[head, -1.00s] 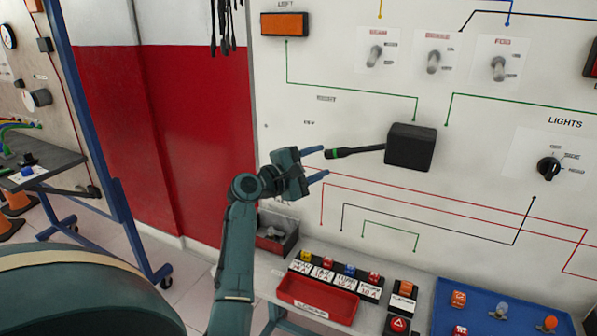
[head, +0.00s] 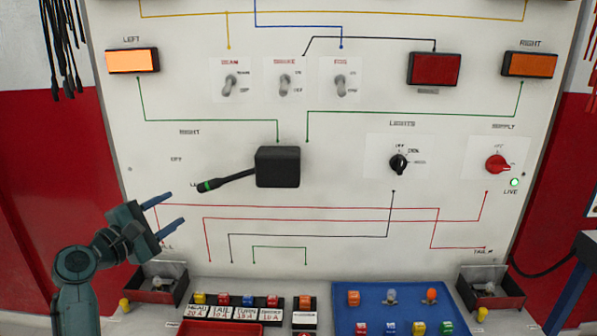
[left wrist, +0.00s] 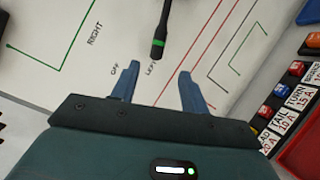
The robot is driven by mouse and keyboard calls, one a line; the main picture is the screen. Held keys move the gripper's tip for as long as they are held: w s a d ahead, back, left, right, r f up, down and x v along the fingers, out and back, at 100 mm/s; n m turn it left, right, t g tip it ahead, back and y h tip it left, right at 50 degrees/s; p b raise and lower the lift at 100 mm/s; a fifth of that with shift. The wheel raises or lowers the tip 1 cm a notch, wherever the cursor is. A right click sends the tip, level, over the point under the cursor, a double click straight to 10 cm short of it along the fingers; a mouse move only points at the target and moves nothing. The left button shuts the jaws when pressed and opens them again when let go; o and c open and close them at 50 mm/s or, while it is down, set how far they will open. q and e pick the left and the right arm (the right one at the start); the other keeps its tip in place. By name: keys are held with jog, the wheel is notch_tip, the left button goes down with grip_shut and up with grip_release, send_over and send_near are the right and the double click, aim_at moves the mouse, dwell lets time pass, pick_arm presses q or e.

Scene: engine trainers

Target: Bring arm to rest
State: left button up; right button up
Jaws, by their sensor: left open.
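My left gripper (head: 178,208) is open and empty at the lower left of the panel in the head view. Its two blue fingers point toward the black stalk lever (head: 228,180), with a small gap to the lever's tip. The lever has a green band, comes out of a black box (head: 278,167) and slants down-left to the LEFT label. In the left wrist view the lever (left wrist: 160,40) lies beyond the open fingers (left wrist: 158,72), between their lines. My right gripper is not in view.
The white panel carries a brightly lit LEFT lamp (head: 133,61), an orange RIGHT lamp (head: 530,64), toggle switches, a black knob (head: 399,163) and a red knob (head: 497,164). Below stand a metal bin (head: 158,282), fuse blocks (head: 235,306), a red tray (head: 220,328) and a blue board (head: 388,292).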

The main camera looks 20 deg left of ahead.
pick_arm(q)
jog(key=s+d+f+m+g+y+p, duration=0.1)
jog(key=s+d+f+m+g, duration=0.1)
jog(key=d+f+m, duration=0.5)
jog(key=s+d+f+m+g+y+p, duration=0.1)
jog(key=s+d+f+m+g, duration=0.15)
jog(key=f, duration=0.85)
jog(key=s+d+f+m+g+h+p, duration=0.1)
jog(key=s+d+f+m, duration=0.4)
jog(key=s+d+m, duration=0.2)
jog(key=s+d+f+m+g+h, duration=0.1)
jog(key=s+d+f+m, duration=0.3)
jog(key=s+d+m, duration=0.3)
jog(key=s+d, duration=0.4)
jog(key=shift+f+p, duration=0.4)
jog(key=shift+s+g, duration=0.15)
jog(key=shift+g, duration=0.1)
